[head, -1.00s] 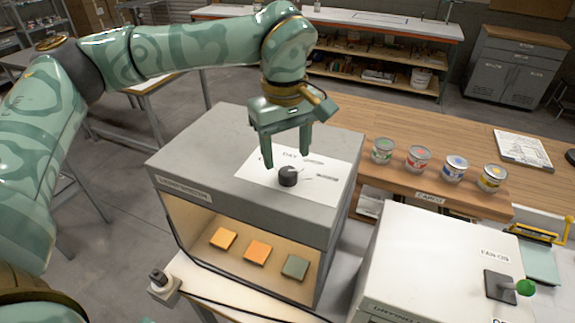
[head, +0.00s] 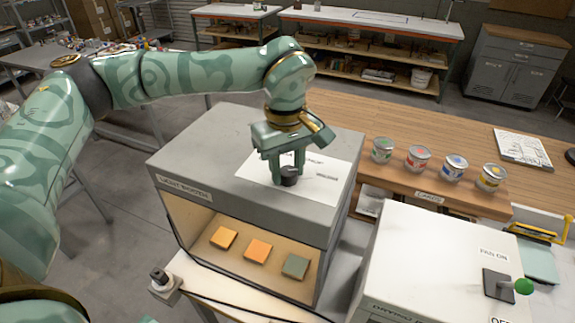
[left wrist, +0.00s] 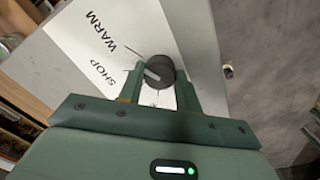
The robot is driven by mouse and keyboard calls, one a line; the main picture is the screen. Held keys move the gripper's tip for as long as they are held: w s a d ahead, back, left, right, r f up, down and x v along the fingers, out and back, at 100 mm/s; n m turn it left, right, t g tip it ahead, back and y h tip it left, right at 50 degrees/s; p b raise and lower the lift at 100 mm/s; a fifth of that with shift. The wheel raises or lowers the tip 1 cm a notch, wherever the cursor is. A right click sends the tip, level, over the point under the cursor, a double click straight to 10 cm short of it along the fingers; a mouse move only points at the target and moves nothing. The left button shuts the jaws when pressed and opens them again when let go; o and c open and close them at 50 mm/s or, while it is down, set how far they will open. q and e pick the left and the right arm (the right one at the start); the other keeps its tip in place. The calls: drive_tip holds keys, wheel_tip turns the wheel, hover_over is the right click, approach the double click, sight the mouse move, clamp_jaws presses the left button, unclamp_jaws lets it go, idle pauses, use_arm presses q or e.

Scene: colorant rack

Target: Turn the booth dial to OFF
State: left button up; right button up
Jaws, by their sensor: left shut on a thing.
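The booth dial is a round black knob (head: 289,176) on a white label card (head: 318,183) on top of the grey light booth (head: 215,165). My left gripper (head: 287,172) points down from above with its fingers on either side of the knob, shut on it. In the left wrist view the knob (left wrist: 159,71) sits between the two fingertips (left wrist: 160,80), and a pale pointer mark shows on its face. The words WARM and SHOP are readable on the card (left wrist: 90,45) there. An OFF mark cannot be made out on the card. My right gripper is not in view.
The lit booth interior holds orange and green sample tiles (head: 258,250). Several paint cans (head: 418,158) stand on the wooden bench to the right.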

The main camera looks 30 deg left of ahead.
use_arm(q)
drive_tip(key=n, duration=0.5)
drive_tip(key=shift+n, duration=0.4)
drive_tip(key=n+b, duration=0.1)
drive_tip(key=n, duration=0.2)
drive_tip(key=shift+n, duration=0.3)
drive_tip(key=n, duration=0.3)
drive_tip(key=shift+n+b, duration=0.3)
drive_tip(key=n+b, duration=0.1)
drive_tip(key=n, duration=0.4)
drive_tip(key=n+b, duration=0.2)
drive_tip(key=n, duration=0.3)
drive_tip(key=shift+d+r+n, duration=0.1)
drive_tip(key=shift+r+n, duration=0.05)
drive_tip(key=shift+n, duration=0.25)
